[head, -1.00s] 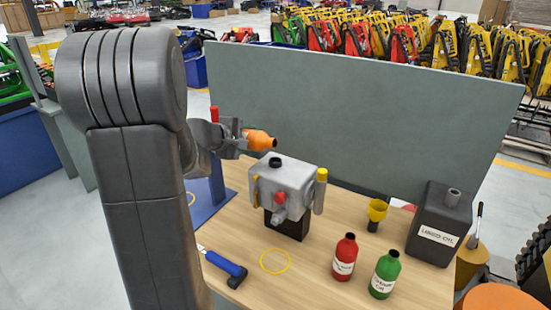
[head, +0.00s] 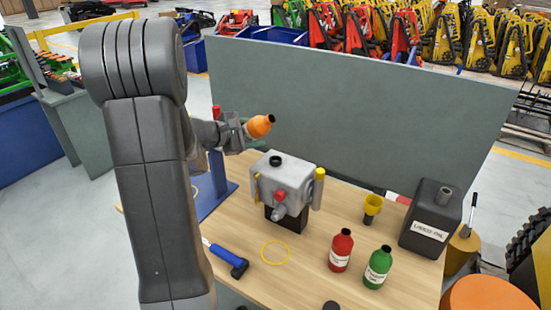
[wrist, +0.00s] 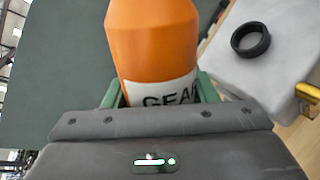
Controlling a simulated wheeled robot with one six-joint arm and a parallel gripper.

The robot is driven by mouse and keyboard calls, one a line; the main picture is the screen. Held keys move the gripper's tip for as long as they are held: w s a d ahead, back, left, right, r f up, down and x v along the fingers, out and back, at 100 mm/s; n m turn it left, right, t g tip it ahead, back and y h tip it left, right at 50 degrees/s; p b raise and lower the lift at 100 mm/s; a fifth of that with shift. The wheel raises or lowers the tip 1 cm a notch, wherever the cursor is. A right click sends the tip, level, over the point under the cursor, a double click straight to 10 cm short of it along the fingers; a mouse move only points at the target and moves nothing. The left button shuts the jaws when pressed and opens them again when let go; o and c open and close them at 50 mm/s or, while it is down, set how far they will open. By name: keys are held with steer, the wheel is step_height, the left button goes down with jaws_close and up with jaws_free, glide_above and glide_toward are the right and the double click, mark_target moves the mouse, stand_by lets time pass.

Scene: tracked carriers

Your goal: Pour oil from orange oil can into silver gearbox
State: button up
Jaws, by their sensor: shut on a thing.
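The orange oil can (head: 260,126) is held in my gripper (head: 238,131), tilted with its dark open mouth toward the upper right. In the wrist view the can (wrist: 155,45) fills the middle, with a white label reading "GEA" between the green fingers (wrist: 158,92). The silver gearbox (head: 284,183) stands on the bench on a black block, below and to the right of the can. Its black filler opening (head: 275,161) is on top; the opening (wrist: 250,40) also shows at the right of the wrist view. The can is apart from the gearbox. No flowing oil shows.
A red bottle (head: 341,250), a green bottle (head: 377,268), a yellow funnel (head: 372,206) and a dark used-oil can (head: 430,220) stand to the right on the bench (head: 310,265). A blue-handled tool (head: 228,259) and a yellow ring (head: 275,252) lie in front. A grey panel (head: 360,110) rises behind.

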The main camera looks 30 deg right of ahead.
steer(key=shift+s+d+r+n+g+h, duration=0.1)
steer(key=shift+s+d+n+g+h, duration=0.1)
steer(key=shift+s+n+g+h, duration=0.3)
steer(key=shift+w+r+n, duration=0.1)
steer(key=shift+w+n, duration=0.05)
steer(key=shift+n, duration=0.45)
steer(key=shift+w+n+g+h+b, duration=0.15)
steer(key=shift+n+g+h+b, duration=0.15)
steer(key=shift+n+h, duration=0.7)
steer(key=n+h, duration=0.1)
steer(key=n, duration=0.2)
steer(key=shift+g, duration=0.3)
